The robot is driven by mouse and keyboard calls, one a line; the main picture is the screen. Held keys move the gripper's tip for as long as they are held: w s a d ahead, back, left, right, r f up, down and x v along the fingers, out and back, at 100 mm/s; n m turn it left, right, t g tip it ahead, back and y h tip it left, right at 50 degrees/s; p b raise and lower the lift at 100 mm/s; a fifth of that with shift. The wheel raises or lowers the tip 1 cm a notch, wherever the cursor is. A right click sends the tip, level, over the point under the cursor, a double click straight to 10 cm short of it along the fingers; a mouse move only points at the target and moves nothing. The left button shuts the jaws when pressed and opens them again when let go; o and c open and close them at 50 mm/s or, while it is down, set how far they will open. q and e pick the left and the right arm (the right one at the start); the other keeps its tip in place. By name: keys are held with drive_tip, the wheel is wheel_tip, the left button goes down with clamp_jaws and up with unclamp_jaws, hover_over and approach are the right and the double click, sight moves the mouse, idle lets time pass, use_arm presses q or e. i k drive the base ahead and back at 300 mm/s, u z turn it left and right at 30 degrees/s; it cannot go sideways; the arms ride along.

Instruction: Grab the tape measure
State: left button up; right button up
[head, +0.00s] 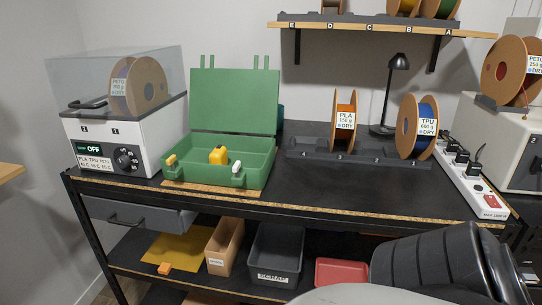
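A small yellow object with a dark top, which looks like the tape measure (218,155), stands inside the open green case (207,177) on the workbench. The case's lid is raised upright at the back. The object's lower part is partly hidden by the case's front wall. Neither of my grippers shows in the head view. A dark, rounded part at the bottom right looks like a link of my own arm.
A filament dryer (98,140) stands left of the case. A dark rack (300,153) with spools, a black lamp (394,95) and a power strip (470,180) are to the right. Bins (277,255) sit on the lower shelf. The bench front right of the case is clear.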

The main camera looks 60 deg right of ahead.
sight(219, 155)
drive_tip(key=z, duration=1.6)
